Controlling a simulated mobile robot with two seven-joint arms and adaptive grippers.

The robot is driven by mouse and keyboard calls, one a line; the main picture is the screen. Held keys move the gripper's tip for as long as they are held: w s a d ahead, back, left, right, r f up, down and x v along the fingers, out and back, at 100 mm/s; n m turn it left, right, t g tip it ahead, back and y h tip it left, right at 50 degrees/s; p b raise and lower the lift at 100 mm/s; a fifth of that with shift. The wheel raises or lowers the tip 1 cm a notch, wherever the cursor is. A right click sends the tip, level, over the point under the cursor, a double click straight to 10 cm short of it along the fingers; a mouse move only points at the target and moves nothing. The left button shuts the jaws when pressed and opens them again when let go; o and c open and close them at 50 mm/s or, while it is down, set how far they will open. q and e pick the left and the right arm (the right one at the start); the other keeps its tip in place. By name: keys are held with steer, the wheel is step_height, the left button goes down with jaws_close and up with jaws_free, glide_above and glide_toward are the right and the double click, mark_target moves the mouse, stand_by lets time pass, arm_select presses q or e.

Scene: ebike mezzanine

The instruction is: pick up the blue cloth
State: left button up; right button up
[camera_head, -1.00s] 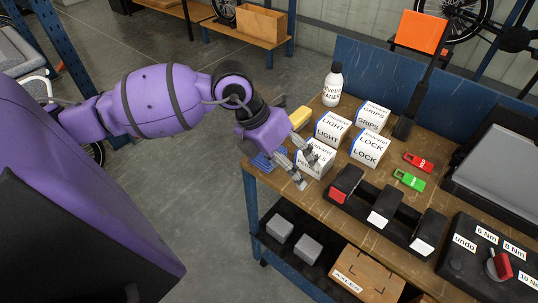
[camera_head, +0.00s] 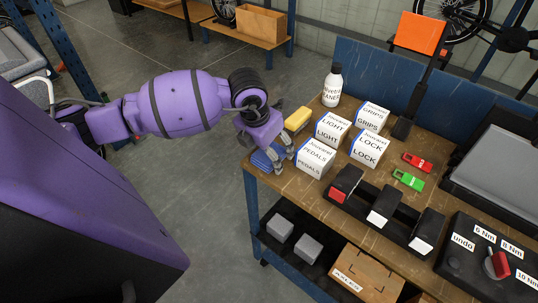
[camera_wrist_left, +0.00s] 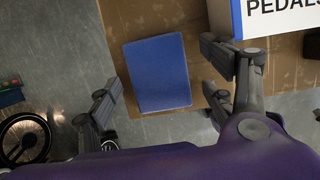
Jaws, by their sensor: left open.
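The blue cloth (camera_head: 262,158) lies at the left corner of the wooden workbench, partly hidden by my gripper in the head view. In the left wrist view the blue cloth (camera_wrist_left: 157,74) is a flat, folded rectangle on the bench top. My left gripper (camera_head: 272,168) is open above the cloth. In the left wrist view its fingers (camera_wrist_left: 166,100) stand apart, one on each side of the cloth, with nothing between them held. How high the fingertips are above the bench is hard to tell. My right gripper is not in view.
A white pedals box (camera_head: 314,158) stands close to the right of the cloth; it also shows in the left wrist view (camera_wrist_left: 275,18). A yellow sponge-like block (camera_head: 297,120) lies behind the cloth. Light, grips and lock boxes and a white bottle (camera_head: 332,86) stand farther back.

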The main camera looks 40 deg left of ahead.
arm_select(q)
steer(key=shift+f, duration=0.25)
stand_by(0.4)
steer(key=c, duration=1.2)
steer(key=shift+s, duration=0.1)
steer(key=shift+r, duration=0.35)
steer(key=shift+c, duration=0.3)
step_height(320, 180, up, 2)
steer(key=shift+a+r, duration=0.1)
steer(key=shift+r, duration=0.05)
steer(key=s+r+p, duration=0.2)
steer(key=s+r, duration=0.8)
steer(key=s, duration=0.3)
steer(key=shift+s+r, duration=0.25)
steer(key=shift+s, duration=0.15)
